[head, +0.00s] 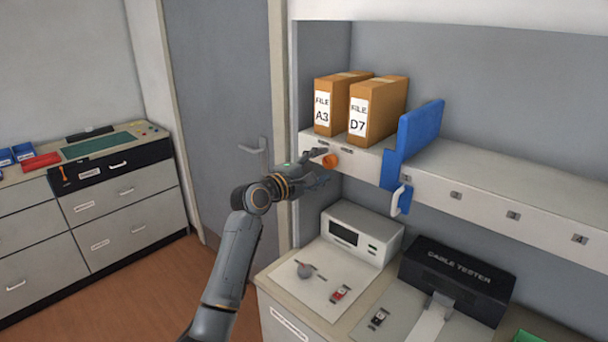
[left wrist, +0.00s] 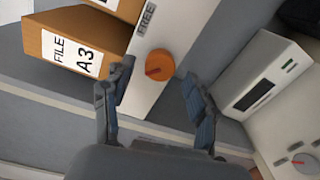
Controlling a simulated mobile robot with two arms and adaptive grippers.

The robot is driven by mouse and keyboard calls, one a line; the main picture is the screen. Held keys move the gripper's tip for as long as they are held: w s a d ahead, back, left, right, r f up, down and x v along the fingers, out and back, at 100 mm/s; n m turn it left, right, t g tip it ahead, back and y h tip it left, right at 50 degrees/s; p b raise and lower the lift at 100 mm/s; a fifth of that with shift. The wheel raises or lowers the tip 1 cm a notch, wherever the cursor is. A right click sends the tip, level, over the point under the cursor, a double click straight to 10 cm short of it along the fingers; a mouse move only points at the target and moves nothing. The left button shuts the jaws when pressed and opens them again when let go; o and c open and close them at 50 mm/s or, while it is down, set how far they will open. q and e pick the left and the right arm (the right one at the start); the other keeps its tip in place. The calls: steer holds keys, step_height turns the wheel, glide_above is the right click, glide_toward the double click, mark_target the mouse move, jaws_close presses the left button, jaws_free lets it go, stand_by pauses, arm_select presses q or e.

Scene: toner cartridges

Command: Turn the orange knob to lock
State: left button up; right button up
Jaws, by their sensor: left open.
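The orange knob (head: 330,161) is on the front face of the shelf edge, below the file boxes. In the left wrist view the knob (left wrist: 159,65) is round with a red pointer line, and a label reading "FREE" is beside it. My left gripper (head: 318,166) is just in front of the knob. In the left wrist view my left gripper (left wrist: 158,85) is open, with its two fingers apart on either side below the knob. No contact with the knob shows. My right gripper is not in view.
Two file boxes, A3 (head: 335,102) and D7 (head: 375,110), stand on the shelf (head: 470,178). A blue divider with a handle (head: 413,140) is to their right. Below are a white instrument box (head: 362,232) and a black cable tester (head: 458,278).

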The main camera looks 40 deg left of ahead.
arm_select(q)
steer(key=s, duration=0.9)
steer(key=shift+s+a+r, duration=0.15)
steer(key=shift+s+a, duration=0.25)
